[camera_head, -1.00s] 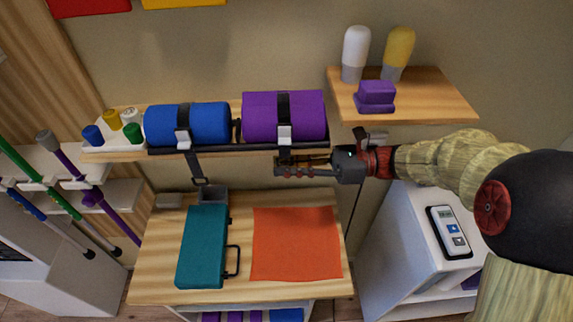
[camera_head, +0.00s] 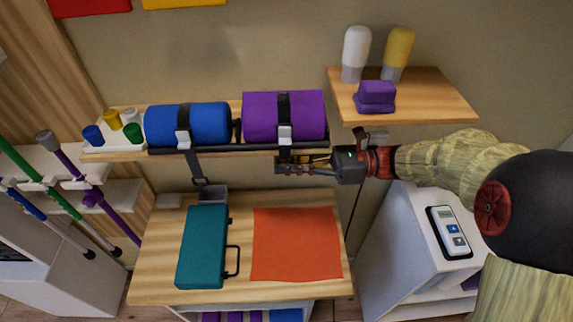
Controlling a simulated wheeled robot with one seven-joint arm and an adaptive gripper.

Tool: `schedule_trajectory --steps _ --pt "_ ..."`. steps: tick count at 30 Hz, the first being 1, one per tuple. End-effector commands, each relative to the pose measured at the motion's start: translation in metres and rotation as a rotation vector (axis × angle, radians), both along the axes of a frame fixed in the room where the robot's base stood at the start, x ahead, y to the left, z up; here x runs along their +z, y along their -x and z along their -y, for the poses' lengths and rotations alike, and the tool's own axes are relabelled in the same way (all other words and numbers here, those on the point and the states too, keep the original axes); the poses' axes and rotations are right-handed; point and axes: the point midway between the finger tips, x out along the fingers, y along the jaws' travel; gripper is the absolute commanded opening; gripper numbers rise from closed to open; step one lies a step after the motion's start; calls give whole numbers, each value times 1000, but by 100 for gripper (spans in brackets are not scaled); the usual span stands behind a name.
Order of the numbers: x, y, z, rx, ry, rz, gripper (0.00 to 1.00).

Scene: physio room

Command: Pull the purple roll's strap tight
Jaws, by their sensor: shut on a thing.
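The purple roll (camera_head: 304,116) lies on the wall shelf, right of the blue roll (camera_head: 204,124). A black strap (camera_head: 283,107) runs over the purple roll to a pale buckle (camera_head: 285,134) on its front. My gripper (camera_head: 283,167) comes in from the right just below that buckle, under the shelf's front edge. It is shut on the strap's lower end, which is mostly hidden by the fingers. The blue roll's own strap (camera_head: 194,165) hangs loose below its buckle (camera_head: 183,140).
A shelf (camera_head: 430,97) at right holds two bottles and a purple block (camera_head: 376,97). A white cabinet (camera_head: 400,260) stands at lower right.

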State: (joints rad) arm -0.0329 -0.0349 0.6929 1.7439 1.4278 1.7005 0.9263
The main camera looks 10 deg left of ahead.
Motion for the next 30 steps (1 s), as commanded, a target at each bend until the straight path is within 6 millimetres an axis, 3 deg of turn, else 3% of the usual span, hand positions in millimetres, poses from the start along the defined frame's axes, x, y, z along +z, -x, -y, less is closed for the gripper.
schedule_trajectory --steps 5,15,26,27,30 --pt "-9 -1 0 -2 1 -4 0" --pt "-59 -1 0 -2 1 -4 0" --pt "-67 1 0 0 4 -4 0" --pt "-68 1 1 0 4 -5 7" --pt "-67 1 0 -1 3 -4 13"
